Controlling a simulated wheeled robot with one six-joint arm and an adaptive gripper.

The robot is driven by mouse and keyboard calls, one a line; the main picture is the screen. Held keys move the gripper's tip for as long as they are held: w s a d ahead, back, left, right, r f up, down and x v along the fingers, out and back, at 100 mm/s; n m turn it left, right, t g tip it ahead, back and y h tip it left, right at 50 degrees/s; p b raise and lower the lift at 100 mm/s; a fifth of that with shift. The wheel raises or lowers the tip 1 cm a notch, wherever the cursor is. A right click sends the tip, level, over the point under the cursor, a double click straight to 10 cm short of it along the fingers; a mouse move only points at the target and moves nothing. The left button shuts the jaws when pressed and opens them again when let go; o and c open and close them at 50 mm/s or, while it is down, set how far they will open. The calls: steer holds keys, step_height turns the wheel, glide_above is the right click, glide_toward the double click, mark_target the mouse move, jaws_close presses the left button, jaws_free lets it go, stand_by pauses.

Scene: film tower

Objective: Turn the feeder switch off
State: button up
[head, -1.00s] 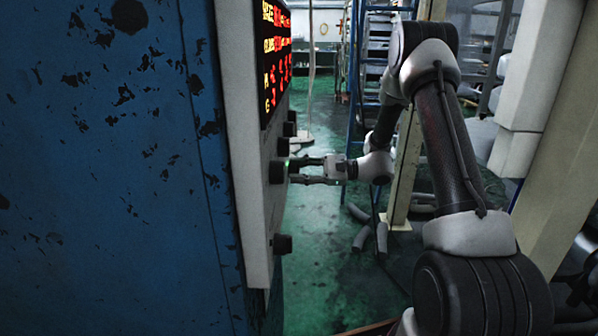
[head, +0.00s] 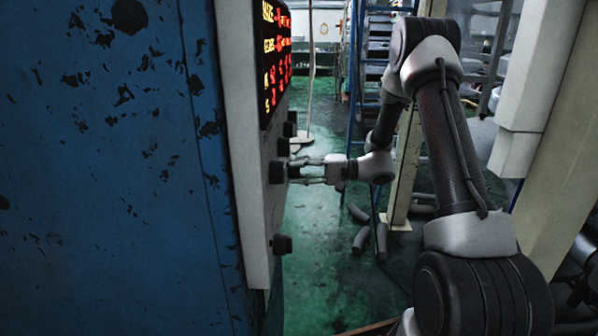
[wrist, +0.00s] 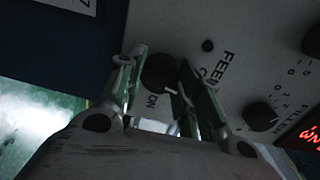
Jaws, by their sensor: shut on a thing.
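The feeder switch is a round black knob (wrist: 158,72) on the pale panel, beside lettering that starts "FEED" and an "ON" mark. In the head view the same knob (head: 277,172) sticks out from the panel side of the blue cabinet. My gripper (head: 296,171) reaches it from the right. In the wrist view my gripper's fingers (wrist: 165,85) lie on both sides of the knob, shut on it. The fingers hide part of the knob and of the label. I cannot tell which way its pointer faces. No green light shows at the knob in the head view.
Other black knobs sit on the panel, one lower (head: 283,244) and others farther back. A second knob (wrist: 259,116) with a scale is at right in the wrist view. A red and yellow display (head: 275,55) is above. Green floor (head: 315,255) lies open below the gripper.

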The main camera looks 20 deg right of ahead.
steer(key=shift+n, duration=1)
steer(key=o, duration=1)
steer(key=shift+o, duration=0.2)
steer(key=v, duration=1.2)
